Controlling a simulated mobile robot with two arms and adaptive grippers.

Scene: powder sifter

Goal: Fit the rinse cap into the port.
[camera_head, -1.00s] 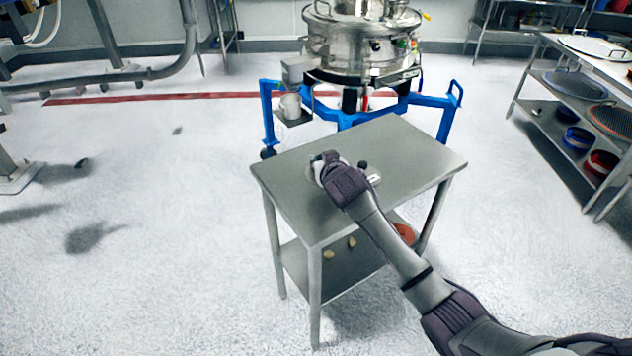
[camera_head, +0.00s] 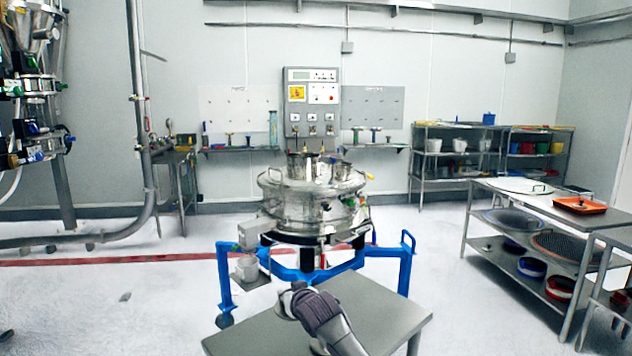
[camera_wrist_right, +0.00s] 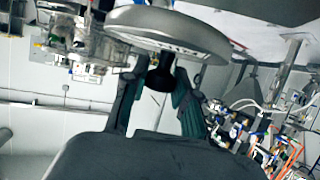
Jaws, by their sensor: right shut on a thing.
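In the right wrist view my right gripper (camera_wrist_right: 160,100) is shut on the dark knob of a round grey metal cap (camera_wrist_right: 168,28), which I take as the rinse cap. The disc lies beyond the fingertips. In the head view my right gripper (camera_head: 288,300) is over the small steel table, with a pale edge of the held cap just showing at its left. The steel sifter (camera_head: 312,208) stands behind the table on a blue frame, with short upright fittings on its lid. I cannot tell which opening is the port. My left gripper is not in view.
The small steel table (camera_head: 375,305) stands between me and the sifter. The sifter's blue frame (camera_head: 392,248) spreads behind it. A white container (camera_head: 247,268) hangs at its left. A steel shelf rack (camera_head: 480,188) with screens is at the right. Floor at the left is mostly clear.

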